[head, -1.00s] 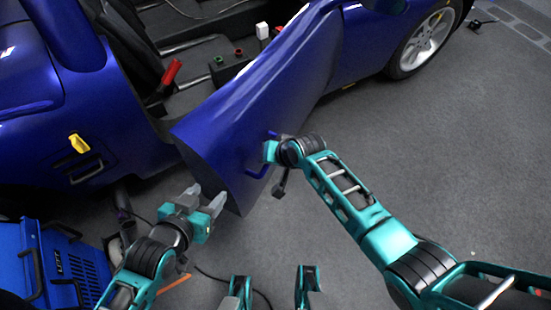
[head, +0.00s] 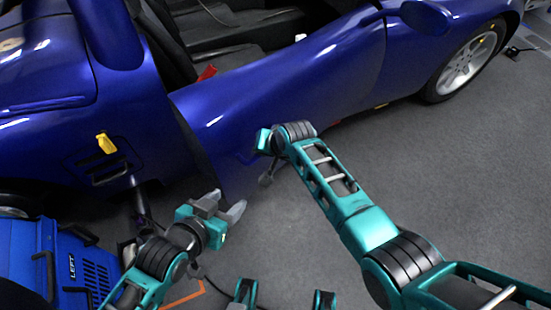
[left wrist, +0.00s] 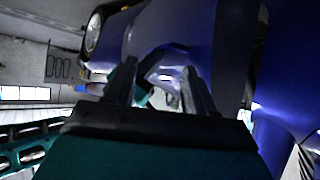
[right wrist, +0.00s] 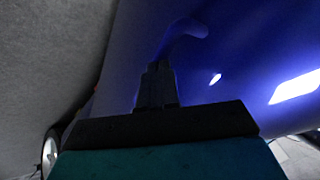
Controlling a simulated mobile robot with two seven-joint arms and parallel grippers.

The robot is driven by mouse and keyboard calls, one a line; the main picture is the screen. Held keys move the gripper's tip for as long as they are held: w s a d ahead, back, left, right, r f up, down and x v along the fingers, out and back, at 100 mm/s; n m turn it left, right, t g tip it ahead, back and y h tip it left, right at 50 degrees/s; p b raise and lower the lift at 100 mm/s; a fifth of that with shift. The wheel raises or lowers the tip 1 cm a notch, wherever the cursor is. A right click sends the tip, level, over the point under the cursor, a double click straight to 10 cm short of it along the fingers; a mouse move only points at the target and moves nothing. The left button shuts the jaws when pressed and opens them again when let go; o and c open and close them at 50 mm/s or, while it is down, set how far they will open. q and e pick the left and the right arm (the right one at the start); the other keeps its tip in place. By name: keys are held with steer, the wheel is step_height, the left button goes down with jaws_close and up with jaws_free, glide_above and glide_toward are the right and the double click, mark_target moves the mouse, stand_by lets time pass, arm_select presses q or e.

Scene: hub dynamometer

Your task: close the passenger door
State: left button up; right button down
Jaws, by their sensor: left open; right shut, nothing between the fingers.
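The blue passenger door (head: 285,90) stands slightly ajar in the head view, its rear edge a little out from the car body. My right gripper (head: 263,142) is at the door's outer face by the handle, which it mostly hides here. In the right wrist view its fingers (right wrist: 158,80) are shut and empty just below the blue door handle (right wrist: 185,32); I cannot tell whether they touch. My left gripper (head: 228,204) is open and empty, near the door's lower rear corner. Blue bodywork shows beyond its fingers (left wrist: 158,85) in the left wrist view.
The blue car body (head: 50,120) with a yellow tab (head: 105,143) is left of the door opening. A red-handled item (head: 207,72) shows inside the sill. A blue box marked LEFT (head: 85,270) stands at lower left. The grey floor (head: 450,170) at right is clear.

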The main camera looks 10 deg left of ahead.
steer(key=shift+a+f+b, duration=0.4)
steer(key=shift+a+b, duration=0.05)
steer(key=shift+a, duration=0.35)
steer(key=shift+w+a+r, duration=0.15)
steer(key=shift+a, duration=0.15)
steer(key=shift+w+r, duration=0.15)
steer(key=shift+r, duration=0.05)
steer(key=shift+r, duration=0.1)
